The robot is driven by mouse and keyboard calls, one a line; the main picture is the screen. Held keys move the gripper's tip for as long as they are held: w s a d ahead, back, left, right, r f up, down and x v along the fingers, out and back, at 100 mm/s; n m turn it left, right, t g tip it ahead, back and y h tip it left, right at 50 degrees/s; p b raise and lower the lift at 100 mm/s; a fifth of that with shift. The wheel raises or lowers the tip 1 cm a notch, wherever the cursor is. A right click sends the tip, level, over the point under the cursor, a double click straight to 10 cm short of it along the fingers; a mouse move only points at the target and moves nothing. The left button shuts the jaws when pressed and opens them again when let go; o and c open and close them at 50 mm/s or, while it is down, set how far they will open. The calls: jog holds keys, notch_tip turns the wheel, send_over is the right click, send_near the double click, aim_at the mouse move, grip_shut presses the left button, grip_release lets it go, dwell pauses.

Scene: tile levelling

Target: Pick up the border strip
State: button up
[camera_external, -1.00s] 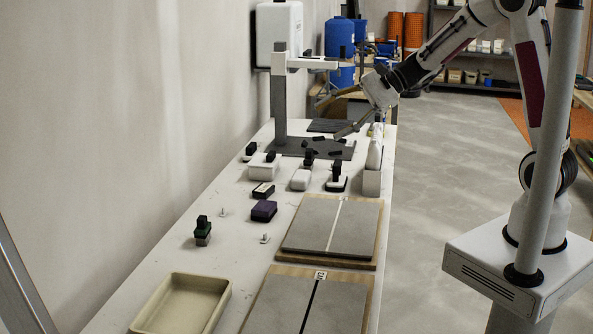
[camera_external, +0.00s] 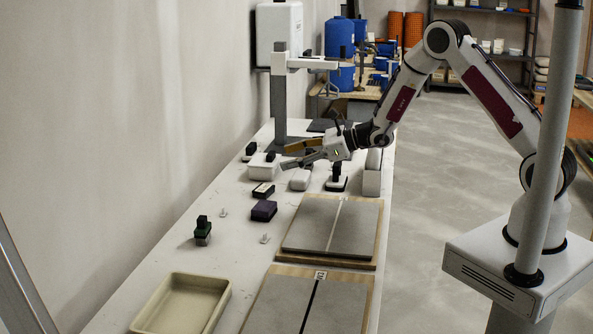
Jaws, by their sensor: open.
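My gripper (camera_external: 286,155) is open and points left above the far half of the white bench. Nothing shows between its fingers. It appears just beyond a white block with a dark grip (camera_external: 262,170) and a smaller white block (camera_external: 300,180); its exact height is unclear. I cannot surely identify the border strip. A grey tiled board (camera_external: 312,228) has a pale line (camera_external: 335,224) along it, and a nearer grey board (camera_external: 280,302) has a dark line (camera_external: 311,305). My gripper is well away from both boards.
A beige tray (camera_external: 180,303) stands at the near left. A grey stand (camera_external: 280,105) rises at the back, close behind my gripper. The wall borders the left side.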

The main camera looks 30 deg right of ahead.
aim_at(271, 189)
jog(key=w+d+f+m+h, duration=0.1)
jog(key=f, duration=0.2)
jog(key=w+f+m+t+h, duration=0.1)
jog(key=f+m, duration=0.1)
jog(key=f, duration=0.2)
jog(key=w+d+f+m, duration=0.1)
jog(key=f, duration=0.2)
jog(key=shift+w+d+f+m+h, duration=0.2)
jog(key=shift+w+d+m+h, duration=0.1)
jog(key=shift+d+m+h, duration=0.1)
jog(key=shift+a, duration=0.1)
jog(key=shift+x, duration=1.3)
jog(key=shift+x, duration=2.6)
jog(key=shift+d+f, duration=0.1)
jog(key=shift+d, duration=0.1)
jog(key=c, duration=0.9)
